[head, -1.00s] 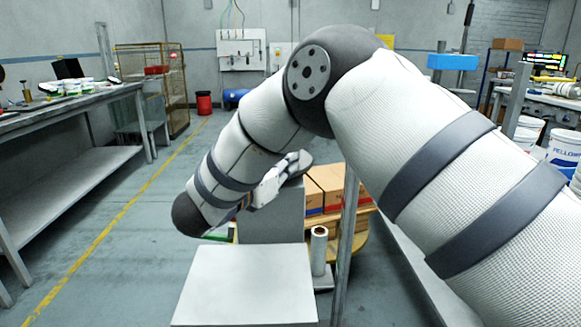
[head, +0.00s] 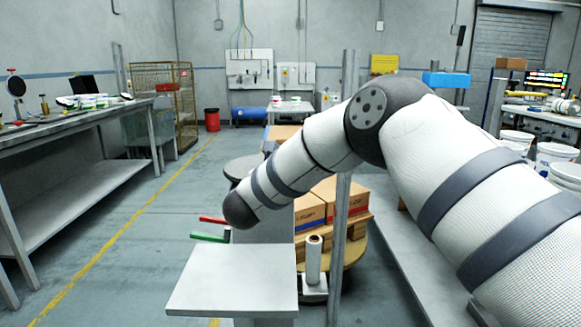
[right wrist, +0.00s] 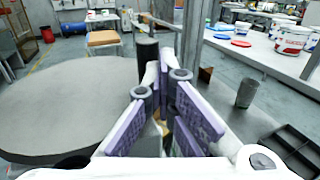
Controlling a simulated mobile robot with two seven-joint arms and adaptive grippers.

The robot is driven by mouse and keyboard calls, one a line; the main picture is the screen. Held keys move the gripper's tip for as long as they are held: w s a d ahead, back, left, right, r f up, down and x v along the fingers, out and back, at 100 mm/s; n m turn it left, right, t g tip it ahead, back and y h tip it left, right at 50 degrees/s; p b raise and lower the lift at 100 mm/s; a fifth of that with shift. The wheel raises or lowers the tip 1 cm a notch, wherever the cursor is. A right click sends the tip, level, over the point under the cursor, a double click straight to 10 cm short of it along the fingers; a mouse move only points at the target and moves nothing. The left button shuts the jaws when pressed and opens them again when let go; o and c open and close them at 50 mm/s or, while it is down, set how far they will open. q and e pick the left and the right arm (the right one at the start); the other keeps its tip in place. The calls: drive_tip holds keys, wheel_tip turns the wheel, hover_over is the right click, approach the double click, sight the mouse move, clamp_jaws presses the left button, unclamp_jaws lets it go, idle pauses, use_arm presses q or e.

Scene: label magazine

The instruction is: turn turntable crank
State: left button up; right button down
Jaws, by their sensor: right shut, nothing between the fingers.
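A large grey round disc, which looks like the turntable (right wrist: 60,105), fills the left of the right wrist view. In the head view, part of a grey disc (head: 240,168) shows behind my right arm. A dark upright cylinder (right wrist: 148,52) stands just beyond my right gripper (right wrist: 168,92); I cannot tell whether it is the crank or whether the fingers touch it. The right gripper's purple-padded fingers are shut with nothing between them. The arm hides this gripper in the head view. A red handle (head: 213,220) and a green handle (head: 209,238) show left of the arm's elbow.
A grey post (head: 342,210) stands near cartons (head: 340,198) on a round yellowish platform. A light box top (head: 232,280) and a wrap roll (head: 313,258) are in front. A dark tray (right wrist: 292,147) lies right of the gripper.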

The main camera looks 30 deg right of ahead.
drive_tip(key=shift+w+d, duration=0.25)
drive_tip(key=shift+d, duration=0.45)
drive_tip(key=shift+f, duration=0.1)
